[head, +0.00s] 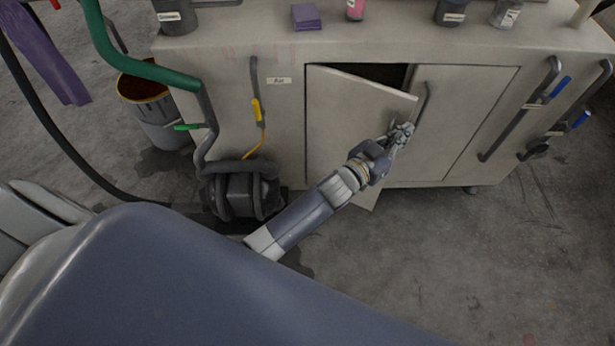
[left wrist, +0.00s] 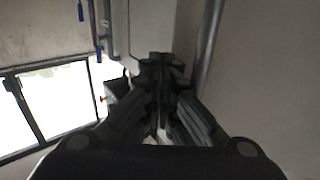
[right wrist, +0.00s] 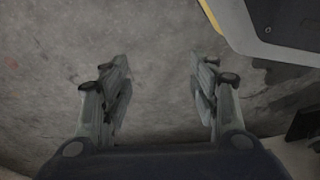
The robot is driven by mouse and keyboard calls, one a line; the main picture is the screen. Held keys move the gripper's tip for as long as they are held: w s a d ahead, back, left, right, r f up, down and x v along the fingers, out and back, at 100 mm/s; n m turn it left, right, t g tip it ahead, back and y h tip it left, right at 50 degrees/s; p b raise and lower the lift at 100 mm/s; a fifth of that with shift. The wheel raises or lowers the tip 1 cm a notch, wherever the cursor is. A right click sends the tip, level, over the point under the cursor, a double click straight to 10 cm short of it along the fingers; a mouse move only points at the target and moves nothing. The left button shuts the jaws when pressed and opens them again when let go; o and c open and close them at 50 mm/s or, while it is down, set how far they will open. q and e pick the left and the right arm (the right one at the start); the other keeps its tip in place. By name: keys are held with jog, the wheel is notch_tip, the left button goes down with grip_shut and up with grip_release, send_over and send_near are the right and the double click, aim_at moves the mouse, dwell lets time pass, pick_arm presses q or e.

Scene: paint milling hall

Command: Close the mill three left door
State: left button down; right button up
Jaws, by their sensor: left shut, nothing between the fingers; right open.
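The left door (head: 355,115) of the beige mill cabinet stands partly open, hinged on its left side, with a dark gap showing along its top. The right door (head: 460,115) looks shut. My left gripper (head: 404,130) is shut and empty at the free right edge of the left door, close to a grey bar handle (head: 422,100). I cannot tell whether it touches the door. In the left wrist view the closed fingers (left wrist: 160,75) are beside a grey bar and a pale panel. My right gripper (right wrist: 160,80) is open and empty above the concrete floor.
Jars and a purple block (head: 306,17) stand on the cabinet top. A black motor or pump (head: 241,190) with a green hose (head: 140,65) sits on the floor left of the doors. A bucket (head: 150,105) stands farther left. The floor at the right is clear.

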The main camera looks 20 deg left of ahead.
pick_arm(q)
jog(key=w+b, duration=0.2)
jog(key=w, duration=0.8)
jog(key=shift+a, duration=0.4)
pick_arm(e)
jog(key=w+r, duration=0.4)
jog(key=r, duration=0.4)
jog(key=shift+w+a+r+t, duration=0.2)
jog(key=shift+w+t, duration=0.1)
jog(key=shift+w, duration=0.1)
jog(key=shift+r, duration=0.1)
